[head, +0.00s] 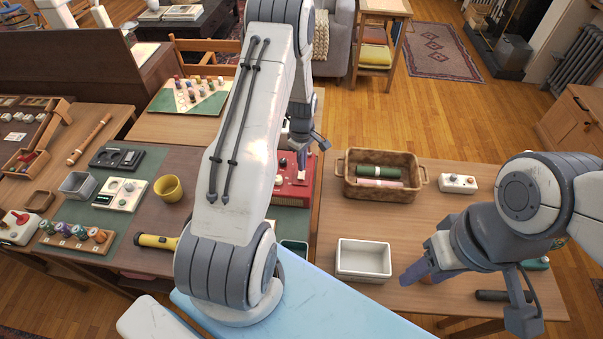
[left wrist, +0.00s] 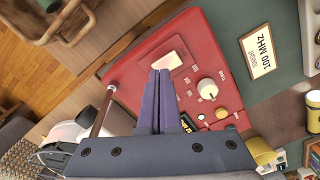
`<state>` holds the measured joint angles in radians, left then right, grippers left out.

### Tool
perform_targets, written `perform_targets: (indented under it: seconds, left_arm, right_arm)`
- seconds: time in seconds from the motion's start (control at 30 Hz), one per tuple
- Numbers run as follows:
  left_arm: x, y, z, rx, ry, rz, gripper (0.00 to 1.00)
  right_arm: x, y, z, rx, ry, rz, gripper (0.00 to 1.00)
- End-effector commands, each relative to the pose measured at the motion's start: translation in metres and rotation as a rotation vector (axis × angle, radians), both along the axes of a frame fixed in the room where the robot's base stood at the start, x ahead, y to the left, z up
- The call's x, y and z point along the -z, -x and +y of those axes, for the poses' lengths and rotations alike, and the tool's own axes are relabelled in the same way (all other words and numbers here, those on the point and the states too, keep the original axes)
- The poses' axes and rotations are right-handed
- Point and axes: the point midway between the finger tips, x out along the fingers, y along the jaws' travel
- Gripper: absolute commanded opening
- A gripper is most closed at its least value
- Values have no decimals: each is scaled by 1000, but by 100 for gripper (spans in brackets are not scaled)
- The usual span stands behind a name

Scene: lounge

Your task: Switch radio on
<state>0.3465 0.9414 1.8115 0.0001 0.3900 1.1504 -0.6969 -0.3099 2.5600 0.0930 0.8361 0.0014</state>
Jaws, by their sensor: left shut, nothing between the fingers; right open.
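The red radio (head: 292,193) stands on the table in the middle of the head view, partly hidden behind my left arm. My right gripper (head: 420,272) is open at the right table.
A card reading "100 MHz" (left wrist: 259,51) lies beside the radio. A wicker basket (head: 416,187) holding rolls, a white tray (head: 363,274) and a white switch box (head: 458,183) are on the right. A yellow cup (head: 168,189) and a flashlight (head: 155,241) are on the left.

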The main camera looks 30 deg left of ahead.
Motion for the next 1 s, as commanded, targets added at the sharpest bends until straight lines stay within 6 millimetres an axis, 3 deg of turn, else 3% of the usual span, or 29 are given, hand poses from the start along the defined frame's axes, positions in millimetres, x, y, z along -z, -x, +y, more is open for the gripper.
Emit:
perform_targets:
  seconds: [0.6,1.0]
  left_arm:
    - [-54,0,0,0,-1,-1,0]
    - [-56,0,0,0,0,-1,0]
  right_arm:
    - [-39,0,0,0,0,0,50]
    - [-40,0,0,0,0,0,50]
